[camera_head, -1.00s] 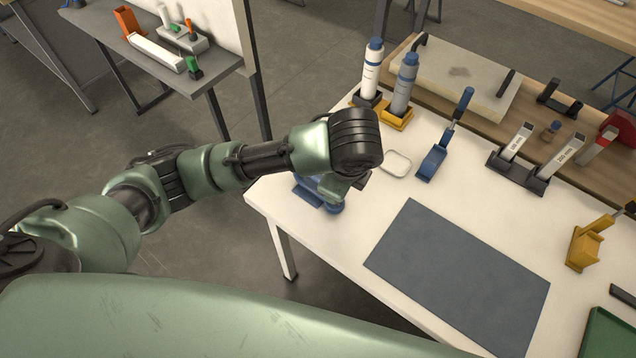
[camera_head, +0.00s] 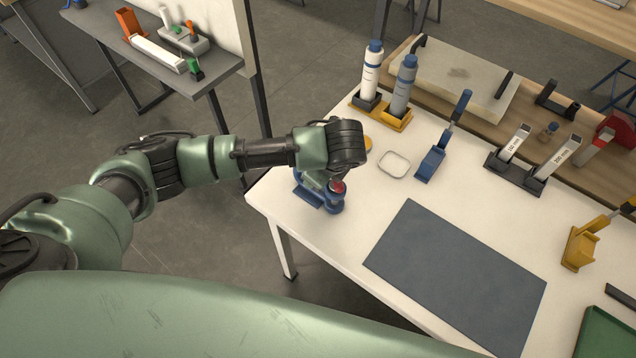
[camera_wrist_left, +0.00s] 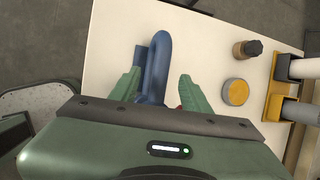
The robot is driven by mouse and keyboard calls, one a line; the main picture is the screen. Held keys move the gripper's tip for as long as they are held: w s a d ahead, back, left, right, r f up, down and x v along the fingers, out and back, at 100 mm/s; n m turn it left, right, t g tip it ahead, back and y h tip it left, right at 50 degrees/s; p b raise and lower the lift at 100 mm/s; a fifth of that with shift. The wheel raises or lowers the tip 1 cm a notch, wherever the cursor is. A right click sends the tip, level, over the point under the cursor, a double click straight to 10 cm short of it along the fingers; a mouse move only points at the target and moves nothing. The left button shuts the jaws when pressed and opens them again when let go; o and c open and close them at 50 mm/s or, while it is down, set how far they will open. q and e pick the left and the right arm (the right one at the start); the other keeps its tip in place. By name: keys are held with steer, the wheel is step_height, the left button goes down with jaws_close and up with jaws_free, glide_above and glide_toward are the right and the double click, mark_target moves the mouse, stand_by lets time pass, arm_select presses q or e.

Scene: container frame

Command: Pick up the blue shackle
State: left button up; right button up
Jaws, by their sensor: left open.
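The blue shackle (camera_head: 312,197) is at the left corner of the white table, partly hidden behind my left gripper in the head view. In the left wrist view its rounded blue bow (camera_wrist_left: 157,55) extends forward between the two green fingers. A small red part (camera_head: 338,187) shows beside the blue in the head view. My left gripper (camera_wrist_left: 160,78) is open, with one finger on each side of the bow. I cannot tell whether either finger touches it. The shackle's lower end is hidden by the gripper body. My right gripper is not in view.
A yellow round tin (camera_wrist_left: 235,92) and a dark bottle (camera_wrist_left: 247,49) are right of the shackle in the wrist view. A yellow holder (camera_head: 397,120) with two bottles stands at the back. The grey mat (camera_head: 455,275) is bare. The table edge is close to the shackle.

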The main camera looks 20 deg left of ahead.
arm_select(q)
steer(key=shift+x, duration=1.15)
jaws_close()
steer(key=shift+r, duration=0.1)
stand_by(0.4)
steer(key=shift+w+r, duration=0.1)
steer(key=shift+w, duration=0.05)
